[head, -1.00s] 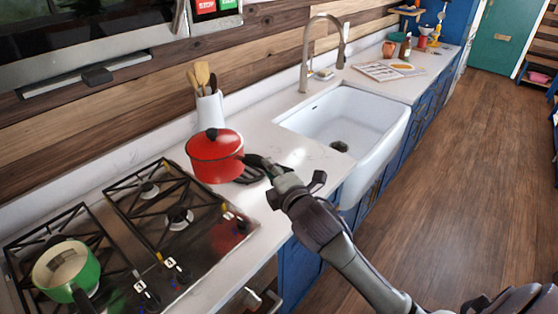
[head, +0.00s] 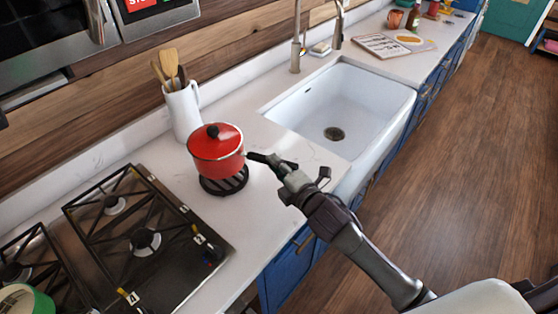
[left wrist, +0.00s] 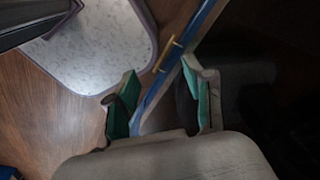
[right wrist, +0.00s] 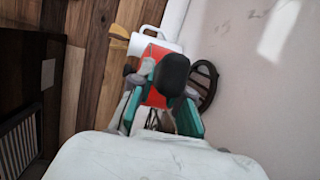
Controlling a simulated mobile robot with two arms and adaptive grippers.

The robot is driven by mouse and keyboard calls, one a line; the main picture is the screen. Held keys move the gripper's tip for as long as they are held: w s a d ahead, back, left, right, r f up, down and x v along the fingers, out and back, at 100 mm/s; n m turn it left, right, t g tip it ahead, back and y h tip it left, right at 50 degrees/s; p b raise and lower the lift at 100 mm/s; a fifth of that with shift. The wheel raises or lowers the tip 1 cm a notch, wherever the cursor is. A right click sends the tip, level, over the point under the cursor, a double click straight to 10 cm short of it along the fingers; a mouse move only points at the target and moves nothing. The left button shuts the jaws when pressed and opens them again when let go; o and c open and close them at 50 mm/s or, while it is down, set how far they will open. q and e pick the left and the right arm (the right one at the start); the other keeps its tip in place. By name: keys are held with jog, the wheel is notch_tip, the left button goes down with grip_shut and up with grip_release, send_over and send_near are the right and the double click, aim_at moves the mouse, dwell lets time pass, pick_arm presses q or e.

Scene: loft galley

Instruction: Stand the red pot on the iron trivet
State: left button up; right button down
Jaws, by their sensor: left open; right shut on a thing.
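The red pot (head: 217,158), with a red lid and black knob, is upright in the head view. My right gripper (head: 271,161) is shut on its black handle from the right. The dark iron trivet (head: 228,187) lies on the counter under the pot; its front bars show below the pot, which looks slightly raised above it. In the right wrist view the pot (right wrist: 155,97) is partly hidden behind the handle and fingers, and the trivet (right wrist: 207,85) shows to its right. My left gripper (left wrist: 162,102) is open and empty, away from the counter.
A white jug (head: 182,110) with wooden utensils stands close behind the pot. The gas stove (head: 140,235) is to the left, with a green pot (head: 25,303) at its corner. The white sink (head: 340,105) is to the right. Counter in front of the trivet is clear.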

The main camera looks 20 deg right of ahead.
jog(key=shift+a+f+b, duration=0.1)
jog(key=shift+f+b, duration=0.2)
jog(key=shift+b, duration=0.05)
notch_tip(320, 180, down, 4)
jog(key=b, duration=0.4)
jog(key=shift+w+f, duration=0.1)
jog(key=shift+f+b, duration=0.35)
jog(key=shift+f, duration=0.1)
